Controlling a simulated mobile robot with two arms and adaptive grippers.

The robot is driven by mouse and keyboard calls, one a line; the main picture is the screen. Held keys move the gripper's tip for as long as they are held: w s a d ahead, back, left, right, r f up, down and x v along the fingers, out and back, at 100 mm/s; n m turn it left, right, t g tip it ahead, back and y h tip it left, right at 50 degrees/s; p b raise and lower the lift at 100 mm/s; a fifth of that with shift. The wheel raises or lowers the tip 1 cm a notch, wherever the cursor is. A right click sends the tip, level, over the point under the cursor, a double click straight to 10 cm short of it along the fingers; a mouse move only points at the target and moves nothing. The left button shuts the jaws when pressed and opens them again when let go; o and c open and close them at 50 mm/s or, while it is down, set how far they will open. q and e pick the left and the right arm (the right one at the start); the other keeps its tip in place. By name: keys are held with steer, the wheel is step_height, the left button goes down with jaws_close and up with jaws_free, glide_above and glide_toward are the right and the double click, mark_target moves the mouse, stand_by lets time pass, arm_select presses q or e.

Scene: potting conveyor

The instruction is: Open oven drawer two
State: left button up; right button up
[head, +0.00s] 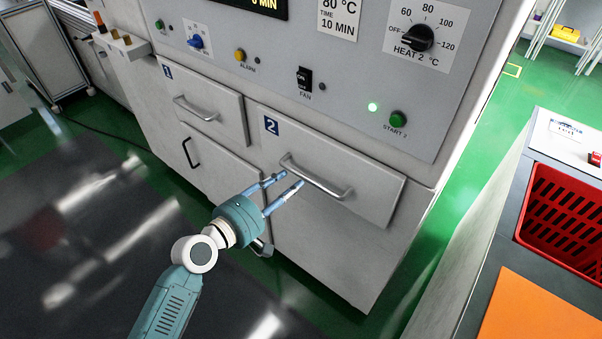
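Oven drawer two (365,192) is a light grey front with a blue "2" label (271,125) at its upper left. It looks shut, about flush with the cabinet. Its silver bar handle (318,181) runs across the front. My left gripper (291,180) comes up from the lower left. Its two blue fingers are apart and point at the left part of the handle. The fingertips are at or just short of the bar; I cannot tell whether they touch it. Nothing shows held between them. My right gripper is not in view.
Drawer one (215,110) is to the left, with a black-handled door (197,160) below. The control panel (300,45) has knobs, a fan switch and a lit green lamp. A red crate (520,235) and an orange sheet (540,305) are on the right-hand bench. Dark floor lies at left.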

mark_target(301, 175)
arm_select(q)
steer(key=b+x, duration=0.1)
steer(key=x, duration=0.5)
steer(key=shift+w+f+b, duration=0.15)
steer(key=shift+f+b, duration=0.1)
steer(key=shift+b, duration=0.1)
steer(key=shift+w+d, duration=0.25)
steer(key=shift+w, duration=0.1)
steer(key=c, duration=0.7)
jaws_close()
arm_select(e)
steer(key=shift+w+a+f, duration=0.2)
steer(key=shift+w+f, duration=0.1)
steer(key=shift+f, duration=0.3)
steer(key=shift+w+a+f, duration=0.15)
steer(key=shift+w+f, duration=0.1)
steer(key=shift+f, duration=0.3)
